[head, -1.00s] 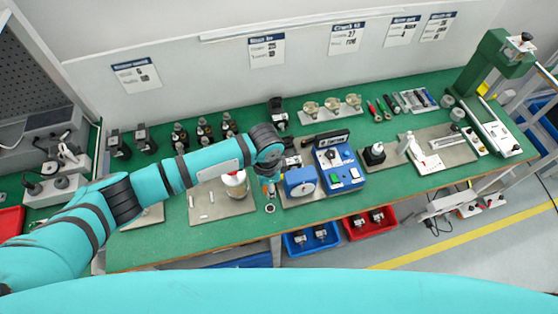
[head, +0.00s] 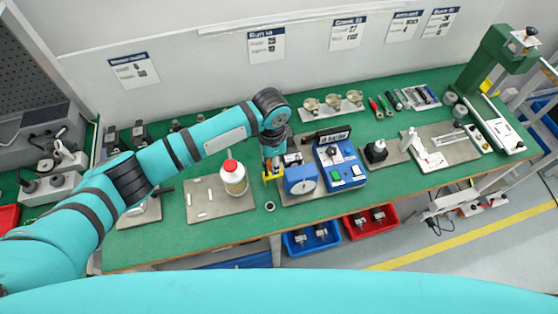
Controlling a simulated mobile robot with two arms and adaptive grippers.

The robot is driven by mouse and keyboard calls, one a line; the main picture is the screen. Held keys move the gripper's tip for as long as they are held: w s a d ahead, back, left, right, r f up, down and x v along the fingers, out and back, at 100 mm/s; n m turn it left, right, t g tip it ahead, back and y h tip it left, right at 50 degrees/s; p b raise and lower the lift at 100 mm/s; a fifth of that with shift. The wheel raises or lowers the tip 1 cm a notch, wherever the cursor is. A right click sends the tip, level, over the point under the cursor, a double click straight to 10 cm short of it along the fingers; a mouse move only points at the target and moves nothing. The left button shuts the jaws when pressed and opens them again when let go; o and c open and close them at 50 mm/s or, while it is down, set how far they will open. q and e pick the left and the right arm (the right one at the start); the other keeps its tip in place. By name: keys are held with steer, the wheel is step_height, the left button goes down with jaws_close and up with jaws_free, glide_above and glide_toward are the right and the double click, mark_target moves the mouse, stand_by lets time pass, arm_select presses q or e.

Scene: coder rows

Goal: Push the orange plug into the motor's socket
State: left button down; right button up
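My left gripper (head: 272,170) points down beside the left side of a blue box with a round dial (head: 301,181). Small yellow-orange parts (head: 268,177) show at its tip. I cannot tell whether these are its fingers or the orange plug, nor whether it is open or shut. A small dark and silver unit (head: 292,159), possibly the motor, sits just right of the gripper and behind the dial box. Its socket cannot be made out. My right gripper is out of view.
A white bottle with a red cap (head: 234,178) stands on a metal plate (head: 207,212) left of the gripper. A blue control box (head: 340,167) stands to the right. A small ring (head: 269,206) lies near the green bench's front edge. Blue (head: 311,239) and red (head: 369,224) bins sit below.

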arm_select(q)
steer(key=w+d+b, duration=0.2)
steer(key=w+b, duration=0.6)
steer(key=b, duration=0.2)
steer(key=w+d+b, duration=0.2)
steer(key=w+b, duration=0.6)
steer(key=b, duration=0.2)
steer(key=shift+w+d, duration=0.25)
steer(key=shift+f, duration=0.1)
stand_by(0.4)
steer(key=shift+f+b, duration=1.4)
steer(key=shift+b, duration=1)
steer(key=shift+f+b, duration=0.7)
steer(key=shift+f, duration=0.55)
